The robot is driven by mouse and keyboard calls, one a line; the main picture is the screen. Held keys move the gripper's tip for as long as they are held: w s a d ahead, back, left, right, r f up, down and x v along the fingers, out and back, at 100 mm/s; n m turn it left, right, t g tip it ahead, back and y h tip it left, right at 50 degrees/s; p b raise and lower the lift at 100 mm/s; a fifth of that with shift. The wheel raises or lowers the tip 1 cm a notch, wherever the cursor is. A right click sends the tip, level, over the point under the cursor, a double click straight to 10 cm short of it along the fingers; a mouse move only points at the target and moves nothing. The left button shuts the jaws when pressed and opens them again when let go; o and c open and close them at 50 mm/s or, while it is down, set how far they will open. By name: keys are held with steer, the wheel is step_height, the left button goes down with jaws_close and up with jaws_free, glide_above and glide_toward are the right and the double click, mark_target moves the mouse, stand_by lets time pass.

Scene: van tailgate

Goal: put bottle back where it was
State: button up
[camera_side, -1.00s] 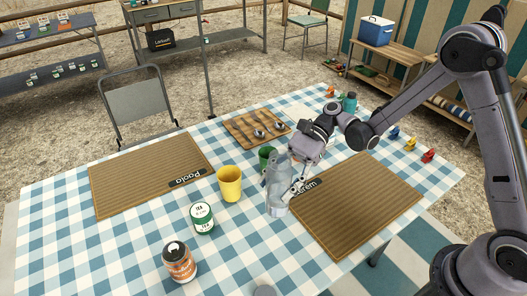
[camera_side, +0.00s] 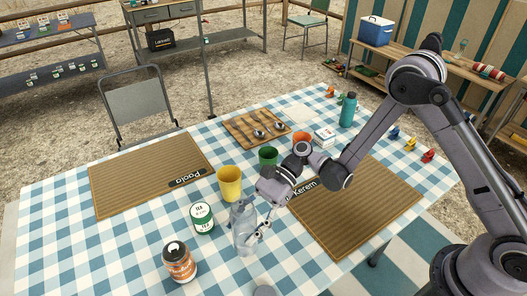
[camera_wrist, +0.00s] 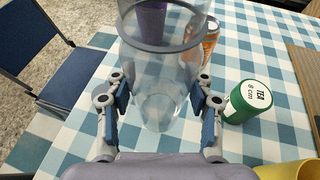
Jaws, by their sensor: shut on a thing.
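A clear, see-through bottle (camera_side: 240,225) stands roughly upright in my gripper (camera_side: 258,232), just right of the green-and-white tea tin (camera_side: 202,218). My gripper is shut on it from the right side. In the wrist view the bottle (camera_wrist: 160,65) fills the space between the two finger pads of my gripper (camera_wrist: 159,112). I cannot tell whether its base touches the checked cloth. A teal bottle (camera_side: 348,110) stands apart at the far right of the table.
The Kerem mat (camera_side: 365,205) and Paola mat (camera_side: 140,178) are bare. A wooden board (camera_side: 247,128) lies behind.

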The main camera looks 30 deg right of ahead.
mark_target(246, 235)
steer(key=shift+f, duration=1.95)
steer(key=o, duration=1.4)
steer(key=shift+d, duration=0.1)
